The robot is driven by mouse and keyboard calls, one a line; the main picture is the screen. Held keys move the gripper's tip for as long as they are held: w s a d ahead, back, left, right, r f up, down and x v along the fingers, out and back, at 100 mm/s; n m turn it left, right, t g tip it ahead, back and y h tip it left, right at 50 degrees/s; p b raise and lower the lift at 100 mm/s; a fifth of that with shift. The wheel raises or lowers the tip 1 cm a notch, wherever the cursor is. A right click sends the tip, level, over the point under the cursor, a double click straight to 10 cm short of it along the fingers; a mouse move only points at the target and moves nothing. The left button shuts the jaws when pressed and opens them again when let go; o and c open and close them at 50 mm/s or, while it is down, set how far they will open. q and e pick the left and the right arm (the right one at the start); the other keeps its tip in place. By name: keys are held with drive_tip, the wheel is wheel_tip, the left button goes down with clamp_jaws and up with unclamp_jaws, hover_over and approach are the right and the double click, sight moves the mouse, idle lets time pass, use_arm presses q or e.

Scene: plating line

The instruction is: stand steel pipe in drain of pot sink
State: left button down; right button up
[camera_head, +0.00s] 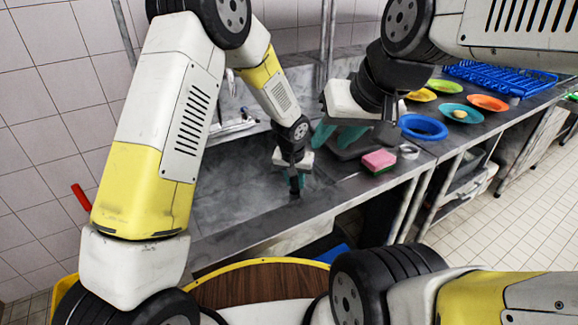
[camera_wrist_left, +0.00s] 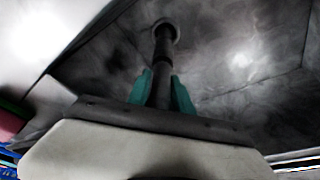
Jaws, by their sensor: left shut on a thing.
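My left gripper (camera_head: 296,182) is low inside the grey pot sink (camera_head: 235,185), pointing down. In the left wrist view its teal fingers (camera_wrist_left: 160,90) are shut on the dark steel pipe (camera_wrist_left: 163,62). The pipe runs from between the fingers to the round drain (camera_wrist_left: 175,28) in the sink floor. Its far end overlaps the drain ring; I cannot tell how deep it sits. In the head view the pipe is mostly hidden by the gripper. My right gripper (camera_head: 336,134) is above the counter right of the sink, its teal fingers apart and empty.
A pink and green sponge (camera_head: 379,161) lies on the counter near the front edge. A blue bowl (camera_head: 423,127), coloured plates (camera_head: 460,113) and a blue rack (camera_head: 500,78) stand farther right. The sink walls surround my left gripper.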

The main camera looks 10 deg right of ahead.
use_arm(q)
drive_tip(key=c, duration=1.1)
unclamp_jaws()
drive_tip(key=shift+c, duration=0.2)
drive_tip(key=shift+r, duration=0.45)
drive_tip(key=v, duration=1.1)
drive_tip(key=shift+r, duration=0.2)
drive_tip(key=s+a+r+n+t, duration=0.1)
drive_tip(key=s+a+r, duration=0.2)
drive_tip(key=a+r, duration=0.4)
drive_tip(key=s+a+r+n, duration=0.1)
drive_tip(key=s+a+r, duration=0.2)
drive_tip(key=a+r, duration=0.4)
drive_tip(key=s+a+r+n+t, duration=0.1)
drive_tip(key=s+a+r, duration=0.1)
drive_tip(key=s+a, duration=0.3)
drive_tip(key=s+a+r+n+t+h, duration=0.1)
drive_tip(key=s+a, duration=0.4)
drive_tip(key=s, duration=0.5)
drive_tip(key=shift+a+r, duration=0.35)
drive_tip(key=shift+r, duration=0.25)
